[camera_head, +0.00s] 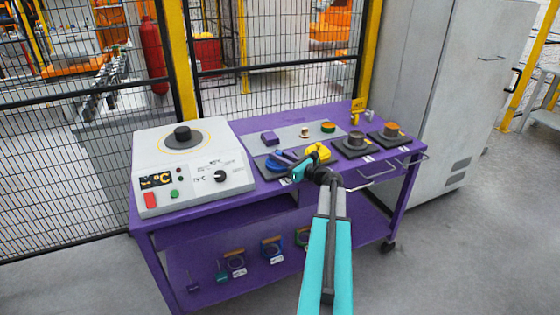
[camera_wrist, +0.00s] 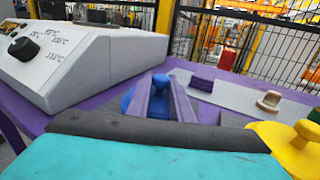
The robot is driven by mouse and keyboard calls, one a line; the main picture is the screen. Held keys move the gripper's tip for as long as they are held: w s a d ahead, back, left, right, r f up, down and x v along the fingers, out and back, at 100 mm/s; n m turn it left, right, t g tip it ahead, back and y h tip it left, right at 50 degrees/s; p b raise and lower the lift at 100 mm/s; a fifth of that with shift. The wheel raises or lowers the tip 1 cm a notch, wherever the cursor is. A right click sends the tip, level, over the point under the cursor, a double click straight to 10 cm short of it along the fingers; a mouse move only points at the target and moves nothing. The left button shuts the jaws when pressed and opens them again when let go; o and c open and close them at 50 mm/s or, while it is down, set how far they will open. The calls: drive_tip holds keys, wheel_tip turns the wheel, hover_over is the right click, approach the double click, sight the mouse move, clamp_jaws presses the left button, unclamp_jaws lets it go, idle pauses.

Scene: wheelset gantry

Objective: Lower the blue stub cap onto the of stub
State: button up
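The blue stub cap (camera_wrist: 128,99) is in the wrist view, just past my gripper. Its blue knob (camera_wrist: 160,80) shows between the two purple fingers of my gripper (camera_wrist: 162,98), which appear closed on it. In the head view my gripper (camera_head: 286,157) is over the left part of the purple table, with a bit of blue cap (camera_head: 272,161) beside it, low over a dark pad (camera_head: 264,171). The stub under the blue cap is hidden, so I cannot tell whether cap and stub touch.
A yellow cap (camera_head: 318,151) is close on the right. Two dark blocks with round tops (camera_head: 355,143) (camera_head: 391,132) stand farther right. A white heater box (camera_head: 190,165) is close on the left. A purple block (camera_head: 270,138) and small parts lie on the grey strip behind.

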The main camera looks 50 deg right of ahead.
sight(280, 153)
clamp_jaws()
drive_tip(key=shift+r+b, duration=0.3)
drive_tip(key=shift+r, duration=1.15)
drive_tip(key=shift+s+r, duration=0.2)
drive_tip(key=shift+r, duration=0.15)
drive_tip(key=s+d+r+b, duration=0.1)
drive_tip(key=s+d+b, duration=0.1)
drive_tip(key=s, duration=1.3)
drive_tip(key=shift+s+r, duration=0.2)
drive_tip(key=shift+s, duration=0.05)
